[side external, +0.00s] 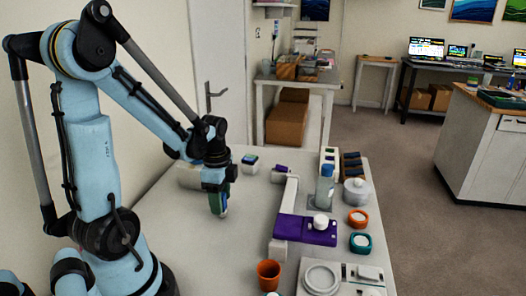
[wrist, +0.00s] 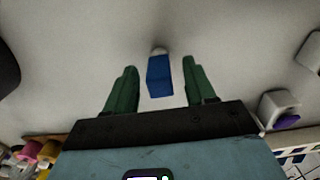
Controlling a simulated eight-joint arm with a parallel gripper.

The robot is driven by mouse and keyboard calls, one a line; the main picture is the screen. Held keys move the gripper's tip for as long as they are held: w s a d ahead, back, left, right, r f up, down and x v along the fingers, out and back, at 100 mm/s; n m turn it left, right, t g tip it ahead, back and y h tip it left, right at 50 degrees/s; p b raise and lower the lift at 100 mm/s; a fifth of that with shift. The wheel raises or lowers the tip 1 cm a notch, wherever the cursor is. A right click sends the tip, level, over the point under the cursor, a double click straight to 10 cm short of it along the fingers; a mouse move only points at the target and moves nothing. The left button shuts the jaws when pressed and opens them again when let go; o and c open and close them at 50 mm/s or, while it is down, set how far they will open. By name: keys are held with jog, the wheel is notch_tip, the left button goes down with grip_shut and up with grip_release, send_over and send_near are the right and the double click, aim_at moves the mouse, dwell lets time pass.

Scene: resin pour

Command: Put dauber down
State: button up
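The dauber (wrist: 160,76), a blue block with a pale tip, shows in the wrist view between the two green fingers of my gripper (wrist: 160,82). A strip of white table shows on each side of it, so the fingers appear apart from it and open. In the side external view my gripper (side external: 219,205) points down, low over the left part of the white table (side external: 185,235). The fingers mostly hide the dauber there. I cannot tell exactly how it rests on the table.
Right of my gripper stand a purple block (side external: 305,230) with a white knob, a clear bottle (side external: 325,185), a grey pot (side external: 356,191), an orange ring (side external: 358,218) and a teal ring (side external: 360,243). An orange cup (side external: 268,274) and a scale (side external: 322,277) are nearer. Table around my gripper is clear.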

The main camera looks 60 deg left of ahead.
jog(key=shift+r, duration=0.1)
notch_tip(320, 180, up, 12)
jog(key=w+d+f+n+t, duration=0.1)
jog(key=w+d+n+t, duration=0.3)
jog(key=d, duration=1.1)
jog(key=n+t, duration=0.3)
jog(key=n, duration=0.2)
jog(key=shift+f, duration=0.2)
